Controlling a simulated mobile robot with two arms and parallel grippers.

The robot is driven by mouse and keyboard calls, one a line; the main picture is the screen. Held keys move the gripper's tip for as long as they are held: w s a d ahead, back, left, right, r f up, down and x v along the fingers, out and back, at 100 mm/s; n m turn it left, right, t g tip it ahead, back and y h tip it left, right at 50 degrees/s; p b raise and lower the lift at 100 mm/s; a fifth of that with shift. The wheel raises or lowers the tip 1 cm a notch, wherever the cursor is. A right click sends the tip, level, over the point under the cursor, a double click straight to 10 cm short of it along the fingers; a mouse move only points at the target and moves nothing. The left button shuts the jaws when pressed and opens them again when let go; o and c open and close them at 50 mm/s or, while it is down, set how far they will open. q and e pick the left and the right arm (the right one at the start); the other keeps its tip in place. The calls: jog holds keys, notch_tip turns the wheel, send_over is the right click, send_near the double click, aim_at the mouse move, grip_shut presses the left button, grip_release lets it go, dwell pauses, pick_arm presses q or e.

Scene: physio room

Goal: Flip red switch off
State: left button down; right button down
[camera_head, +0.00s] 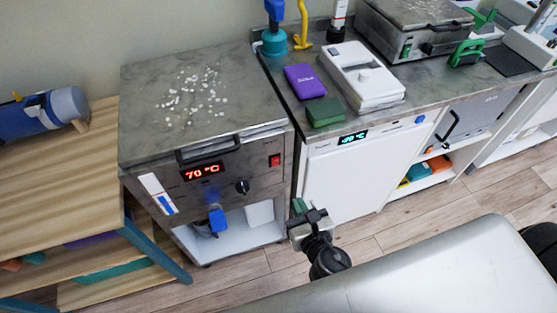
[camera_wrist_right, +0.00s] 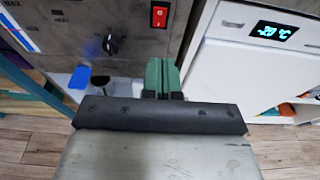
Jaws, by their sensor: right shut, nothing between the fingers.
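The red switch (camera_head: 275,160) is on the right side of the front panel of a metal heating unit (camera_head: 225,175), whose display reads 70 °C. It also shows at the top of the right wrist view (camera_wrist_right: 159,15), where markings on it are too small to read. My right gripper (camera_head: 301,207) is in front of the unit, below and to the right of the switch, and apart from it. In the wrist view its green fingers (camera_wrist_right: 162,78) are together with nothing between them, below the switch. My left gripper is not in view.
A black knob (camera_head: 242,187) sits left of the switch, with a blue valve (camera_head: 217,218) below. A white cooling unit (camera_head: 365,175) showing a temperature stands close at right. A wooden shelf (camera_head: 70,150) is at left. Open floor lies in front.

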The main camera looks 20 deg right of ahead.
aim_at(276, 160)
jog(key=w, duration=0.4)
jog(key=w+f+p, duration=0.1)
jog(key=w, duration=0.4)
jog(key=w+p, duration=0.1)
jog(key=w, duration=0.3)
jog(key=shift+w+a+f, duration=0.25)
jog(key=shift+w, duration=0.15)
